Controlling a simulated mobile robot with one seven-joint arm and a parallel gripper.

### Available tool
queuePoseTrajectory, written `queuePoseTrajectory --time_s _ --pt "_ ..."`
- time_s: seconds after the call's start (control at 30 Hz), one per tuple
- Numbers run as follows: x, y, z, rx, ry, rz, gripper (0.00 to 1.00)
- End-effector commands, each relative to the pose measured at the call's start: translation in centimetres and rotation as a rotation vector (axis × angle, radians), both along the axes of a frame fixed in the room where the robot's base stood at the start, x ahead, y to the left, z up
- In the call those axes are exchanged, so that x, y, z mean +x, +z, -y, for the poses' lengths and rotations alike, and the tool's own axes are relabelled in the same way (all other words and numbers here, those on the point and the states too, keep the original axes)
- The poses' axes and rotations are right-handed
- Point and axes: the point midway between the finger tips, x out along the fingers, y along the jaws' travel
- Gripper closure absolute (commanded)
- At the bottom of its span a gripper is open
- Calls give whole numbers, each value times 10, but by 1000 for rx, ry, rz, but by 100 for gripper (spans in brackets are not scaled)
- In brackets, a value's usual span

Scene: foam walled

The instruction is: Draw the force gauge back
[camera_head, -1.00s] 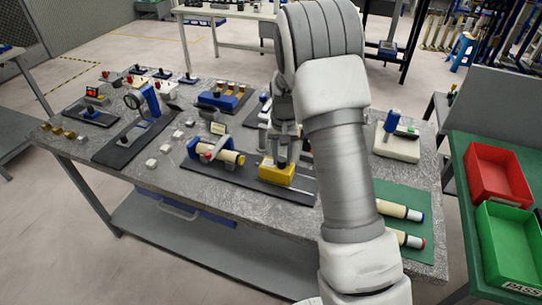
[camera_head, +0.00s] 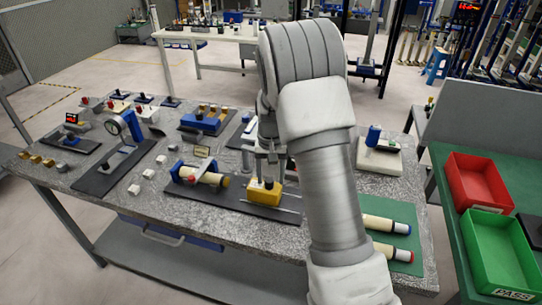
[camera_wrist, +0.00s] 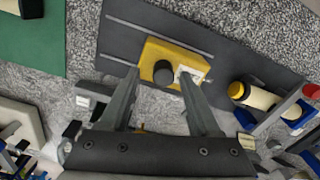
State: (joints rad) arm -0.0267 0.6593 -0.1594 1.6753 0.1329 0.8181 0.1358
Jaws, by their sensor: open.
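The force gauge appears to be the yellow block (camera_head: 262,194) on a dark base plate (camera_head: 228,196) with two thin rails. In the wrist view the yellow block (camera_wrist: 178,57) carries a round black knob (camera_wrist: 163,73) and a small white label. My gripper (camera_head: 268,178) is over the block, pointing down. In the wrist view my gripper (camera_wrist: 160,76) is open, with one finger on each side of the knob and gaps showing. A cream cylinder (camera_head: 208,178) with a yellow end lies clamped on the same plate, left of the block.
A dial gauge on a stand (camera_head: 118,126) and small white blocks stand to the left. Cream cylinders lie on a green mat (camera_head: 405,259) at right. A red bin (camera_head: 478,182) and green bin (camera_head: 500,250) sit on the side table. My arm hides part of the bench.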

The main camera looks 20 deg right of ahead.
Motion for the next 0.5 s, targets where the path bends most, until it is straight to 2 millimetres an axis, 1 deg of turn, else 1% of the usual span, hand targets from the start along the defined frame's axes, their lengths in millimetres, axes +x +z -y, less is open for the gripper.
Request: queuePoseTrajectory --time_s 0.17,0.5 --pt "1 37 0 0 1 6 36" --pt "1 120 1 -2 -1 5 36"
